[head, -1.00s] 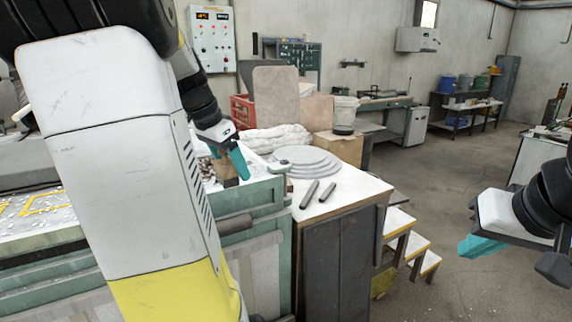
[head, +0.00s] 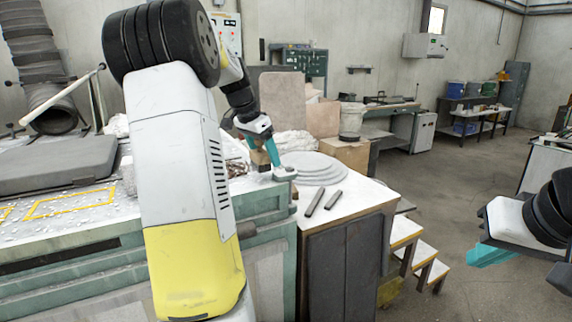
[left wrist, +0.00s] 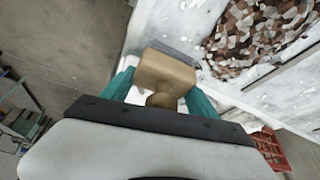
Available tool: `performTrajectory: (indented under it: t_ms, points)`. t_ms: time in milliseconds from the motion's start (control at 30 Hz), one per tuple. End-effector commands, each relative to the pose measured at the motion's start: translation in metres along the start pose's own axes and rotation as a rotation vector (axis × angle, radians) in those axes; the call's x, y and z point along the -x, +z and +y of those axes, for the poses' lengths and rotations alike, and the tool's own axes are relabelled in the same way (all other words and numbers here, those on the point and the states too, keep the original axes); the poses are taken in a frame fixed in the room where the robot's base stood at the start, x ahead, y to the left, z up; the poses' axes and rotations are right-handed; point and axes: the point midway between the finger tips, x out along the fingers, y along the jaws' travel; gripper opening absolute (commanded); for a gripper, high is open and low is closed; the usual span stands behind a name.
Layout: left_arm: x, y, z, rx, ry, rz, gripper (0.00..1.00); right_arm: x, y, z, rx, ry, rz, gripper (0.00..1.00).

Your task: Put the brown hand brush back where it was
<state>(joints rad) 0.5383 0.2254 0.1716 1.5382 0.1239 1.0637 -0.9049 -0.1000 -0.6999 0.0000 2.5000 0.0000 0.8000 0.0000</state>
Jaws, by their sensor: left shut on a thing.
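My left gripper (head: 266,146) is shut on the brown hand brush (head: 258,158) above the right end of the teal-sided bench (head: 268,198). In the left wrist view the brush (left wrist: 166,74) sits between the teal fingers, its brown block turned to the camera with a grey strip beyond it. I cannot tell whether the brush touches the bench top. My right gripper (head: 488,254) hangs at the right over open floor; its teal fingers overlap, so its opening is unclear.
A pile of brown and white chips (left wrist: 262,32) lies on the bench near the brush. Round grey plates (head: 312,168) and two dark bars (head: 324,202) lie on the adjoining cabinet. Small steps (head: 405,232) stand right of it. A dark slab (head: 60,164) lies at left.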

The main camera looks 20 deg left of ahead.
Motion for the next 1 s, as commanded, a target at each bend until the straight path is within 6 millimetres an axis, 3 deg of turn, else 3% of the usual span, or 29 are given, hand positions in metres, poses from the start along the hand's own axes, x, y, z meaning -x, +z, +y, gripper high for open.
performTrajectory:
  t_ms: [200, 567, 600, 667, 1000]
  points:
    - [-0.026, 0.011, 0.001, 0.000, 0.002, -0.001, 0.17, 0.000, 0.000, 0.000, 0.000, 0.000, 0.000, 0.00]
    - [-0.030, 0.013, 0.000, 0.000, 0.001, 0.000, 0.17, 0.000, 0.000, 0.000, 0.000, 0.000, 0.000, 0.00]
    - [-0.029, 0.013, 0.000, 0.000, 0.000, 0.000, 0.76, 0.000, 0.000, 0.000, 0.000, 0.000, 0.000, 0.00]
    - [-0.029, 0.013, 0.000, 0.000, 0.001, 0.000, 0.87, 0.000, 0.000, 0.000, 0.000, 0.000, 0.000, 0.00]
    - [-0.028, 0.013, 0.000, 0.000, 0.000, 0.000, 0.90, 0.000, 0.000, 0.000, 0.000, 0.000, 0.000, 0.00]
